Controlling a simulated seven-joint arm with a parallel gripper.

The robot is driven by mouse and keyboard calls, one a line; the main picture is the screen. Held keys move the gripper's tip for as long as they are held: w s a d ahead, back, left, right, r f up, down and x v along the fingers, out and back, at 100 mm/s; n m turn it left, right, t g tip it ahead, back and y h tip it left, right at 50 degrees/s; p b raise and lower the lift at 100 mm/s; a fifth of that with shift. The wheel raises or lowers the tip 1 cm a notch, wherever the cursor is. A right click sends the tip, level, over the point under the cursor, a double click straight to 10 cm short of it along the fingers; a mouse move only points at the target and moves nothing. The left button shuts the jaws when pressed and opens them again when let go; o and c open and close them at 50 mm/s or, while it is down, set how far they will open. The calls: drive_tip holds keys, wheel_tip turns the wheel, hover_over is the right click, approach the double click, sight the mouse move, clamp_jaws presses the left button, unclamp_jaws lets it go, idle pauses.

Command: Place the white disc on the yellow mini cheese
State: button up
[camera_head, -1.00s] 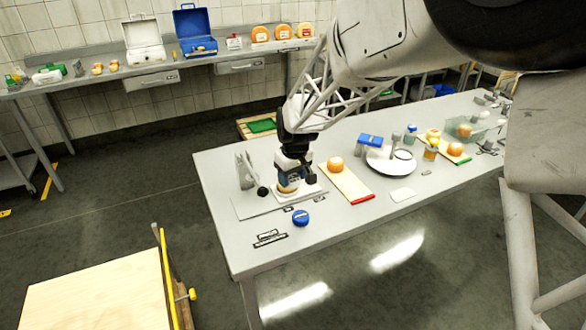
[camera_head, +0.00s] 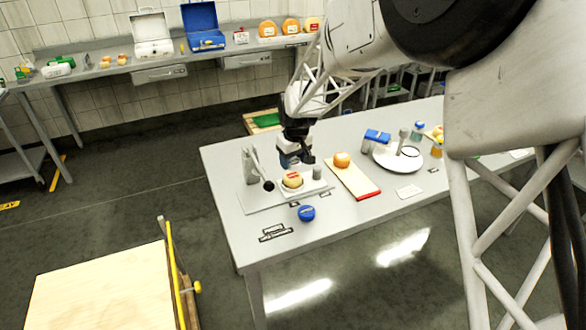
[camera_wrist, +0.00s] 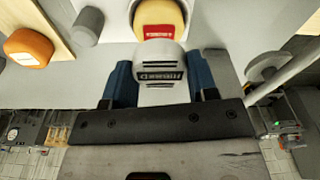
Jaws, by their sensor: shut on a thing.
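The yellow mini cheese (camera_head: 292,180), with a red label, sits on a white board on the table. It also shows at the top of the wrist view (camera_wrist: 160,15). My gripper (camera_head: 295,162) is just above it. In the wrist view its blue fingers stand on either side of a white piece with dark lettering (camera_wrist: 160,72), which I take to be the white disc, and are shut on it. The white piece overlaps the near edge of the cheese in that view; whether they touch I cannot tell. In the head view the disc is mostly hidden by the fingers.
A grey cylinder (camera_head: 317,172) stands close right of the cheese. An orange cheese (camera_head: 342,160) sits on a red-ended wooden board (camera_head: 362,186). A blue round item (camera_head: 306,213) lies in front. A grey stand (camera_head: 249,166) and dark ball (camera_head: 268,186) are to the left.

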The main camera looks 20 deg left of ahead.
sight(294, 161)
drive_tip(key=shift+f, duration=1.7)
drive_tip(key=shift+f, duration=0.15)
drive_tip(key=o, duration=1)
drive_tip(key=shift+s+d+r, duration=0.15)
drive_tip(key=shift+d+r, duration=0.05)
drive_tip(key=shift+r, duration=1.85)
drive_tip(key=shift+s+d+r, duration=0.1)
drive_tip(key=shift+d+r, duration=0.1)
drive_tip(key=shift+r, duration=1.8)
drive_tip(key=shift+s+d+r, duration=0.15)
drive_tip(key=shift+d+r, duration=0.05)
drive_tip(key=shift+r, duration=1.85)
